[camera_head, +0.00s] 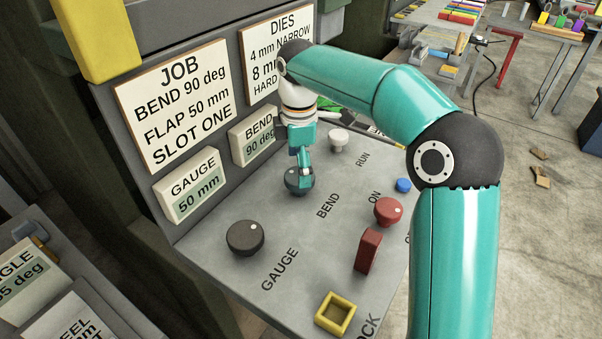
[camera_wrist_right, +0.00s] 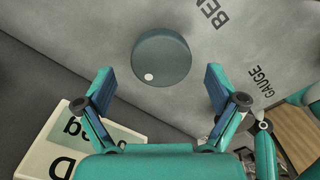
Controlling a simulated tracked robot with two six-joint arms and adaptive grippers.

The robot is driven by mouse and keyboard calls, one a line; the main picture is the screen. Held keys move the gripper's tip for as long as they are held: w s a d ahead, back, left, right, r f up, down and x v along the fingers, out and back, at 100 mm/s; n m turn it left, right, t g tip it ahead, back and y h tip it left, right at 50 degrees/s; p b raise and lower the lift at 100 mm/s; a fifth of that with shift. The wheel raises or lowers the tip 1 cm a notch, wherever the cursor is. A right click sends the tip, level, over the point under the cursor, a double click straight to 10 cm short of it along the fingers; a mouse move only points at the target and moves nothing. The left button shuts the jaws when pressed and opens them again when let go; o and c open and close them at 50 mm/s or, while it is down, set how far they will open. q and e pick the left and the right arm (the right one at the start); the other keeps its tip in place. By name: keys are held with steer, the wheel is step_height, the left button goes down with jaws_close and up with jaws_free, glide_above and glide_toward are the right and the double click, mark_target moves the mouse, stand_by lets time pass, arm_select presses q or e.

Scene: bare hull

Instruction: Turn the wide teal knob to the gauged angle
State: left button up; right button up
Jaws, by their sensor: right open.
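The wide teal knob (camera_head: 294,184) stands on the sloped grey panel beside the word BEND. In the right wrist view the knob (camera_wrist_right: 163,52) is a dark teal disc with a white dot near its rim, on the side towards the gripper. My right gripper (camera_head: 304,172) is over the knob in the head view and hides part of it. In the wrist view my right gripper (camera_wrist_right: 161,82) is open, its fingers on either side of the knob with gaps showing. I cannot tell how high the fingertips are above the panel. The bend display (camera_head: 258,138) reads 90 deg. My left gripper is not in view.
A black gauge knob (camera_head: 245,238), a pale run knob (camera_head: 339,140), a red knob (camera_head: 388,211), a red lever (camera_head: 368,251), a blue button (camera_head: 403,185) and a yellow square frame (camera_head: 335,313) share the panel. The job card (camera_head: 176,105) says bend 90 deg.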

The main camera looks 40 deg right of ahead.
steer(key=shift+f, duration=0.95)
steer(key=c, duration=1)
steer(key=shift+d, duration=0.2)
steer(key=shift+c, duration=0.8)
steer(key=shift+a+r, duration=0.1)
steer(key=shift+a, duration=0.05)
